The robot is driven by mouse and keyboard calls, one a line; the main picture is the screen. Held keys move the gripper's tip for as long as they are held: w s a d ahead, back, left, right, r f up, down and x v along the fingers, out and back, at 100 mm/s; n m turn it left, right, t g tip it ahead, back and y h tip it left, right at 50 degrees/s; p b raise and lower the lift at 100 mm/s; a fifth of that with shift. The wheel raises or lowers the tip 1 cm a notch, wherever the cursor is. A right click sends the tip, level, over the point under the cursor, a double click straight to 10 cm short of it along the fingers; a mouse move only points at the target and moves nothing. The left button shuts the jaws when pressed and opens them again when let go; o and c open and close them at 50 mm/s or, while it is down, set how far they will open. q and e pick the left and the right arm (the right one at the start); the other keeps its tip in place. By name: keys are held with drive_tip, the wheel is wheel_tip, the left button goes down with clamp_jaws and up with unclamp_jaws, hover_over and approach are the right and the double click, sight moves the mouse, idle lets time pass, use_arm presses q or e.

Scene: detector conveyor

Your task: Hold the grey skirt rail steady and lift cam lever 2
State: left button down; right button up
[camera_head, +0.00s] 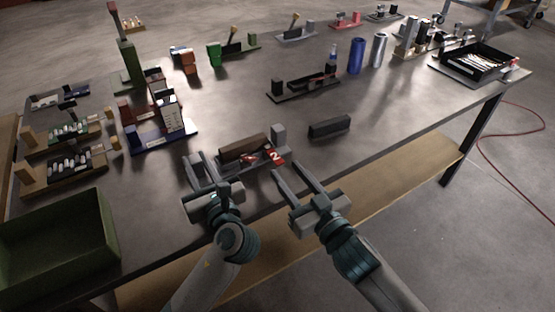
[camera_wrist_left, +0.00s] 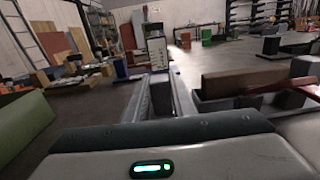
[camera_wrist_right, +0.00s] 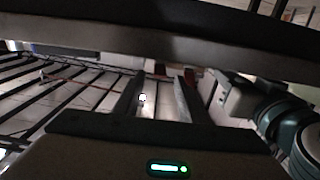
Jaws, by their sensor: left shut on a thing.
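The fixture marked with a red "2" label (camera_head: 277,156) stands near the table's front edge. It has a brown block (camera_head: 243,147) and a grey rail along its base (camera_head: 262,167). The brown block also shows in the left wrist view (camera_wrist_left: 247,80). A small red and white part, perhaps cam lever 2 (camera_head: 250,159), lies in front of the block. My left gripper (camera_head: 198,154) is shut at the fixture's left end, apparently on the grey skirt rail; the contact is hard to see. My right gripper (camera_head: 287,165) is open and empty, just right of the red label.
A dark block (camera_head: 329,127) lies right of the fixture. A blue-based stand (camera_head: 160,137) is behind my left gripper. A green bin (camera_head: 55,240) is at the front left.

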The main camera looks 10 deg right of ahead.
sight(278, 159)
drive_tip(key=shift+x, duration=2.95)
clamp_jaws()
